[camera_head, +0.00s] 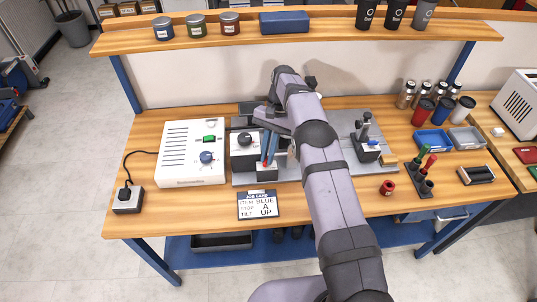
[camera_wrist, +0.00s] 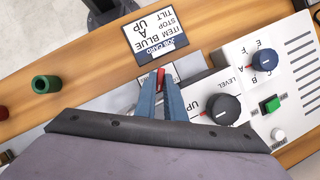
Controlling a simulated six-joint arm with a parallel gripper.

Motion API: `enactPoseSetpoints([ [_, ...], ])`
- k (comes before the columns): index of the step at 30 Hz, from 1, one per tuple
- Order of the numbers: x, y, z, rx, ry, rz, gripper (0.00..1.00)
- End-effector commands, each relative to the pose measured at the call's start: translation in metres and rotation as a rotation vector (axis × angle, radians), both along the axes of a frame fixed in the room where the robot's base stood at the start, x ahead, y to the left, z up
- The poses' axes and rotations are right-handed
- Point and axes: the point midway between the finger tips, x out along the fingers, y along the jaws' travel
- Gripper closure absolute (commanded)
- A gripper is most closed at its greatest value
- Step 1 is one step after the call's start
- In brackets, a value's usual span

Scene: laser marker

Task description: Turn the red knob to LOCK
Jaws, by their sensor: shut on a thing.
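The red knob (camera_wrist: 161,76) shows as a narrow red piece between my fingertips in the wrist view. It stands on a small block (camera_head: 266,174) with a pale top at the front of the grey plate. My gripper (camera_wrist: 160,86) points down at it with its two blue fingers shut on the knob. In the head view my gripper (camera_head: 268,158) is over the same block, and the fingers mostly cover the knob. I cannot read a LOCK mark, and the angle of the knob against any marks is unclear.
Beside the red knob is a block with a black knob (camera_wrist: 221,109) marked LEVEL. A white box (camera_head: 180,166) with a blue knob (camera_head: 207,157) and green button (camera_head: 209,139) stands to the left. A job card (camera_head: 258,205) lies in front. A small stage (camera_head: 367,148) stands right.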

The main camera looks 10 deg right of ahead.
Motion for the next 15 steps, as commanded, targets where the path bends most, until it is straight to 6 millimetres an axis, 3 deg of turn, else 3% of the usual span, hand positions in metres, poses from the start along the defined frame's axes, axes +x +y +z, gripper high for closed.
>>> enactPoseSetpoints([
  [15, 0.0011, 0.0011, 0.001, -0.001, -0.004, 0.127, 1.0],
])
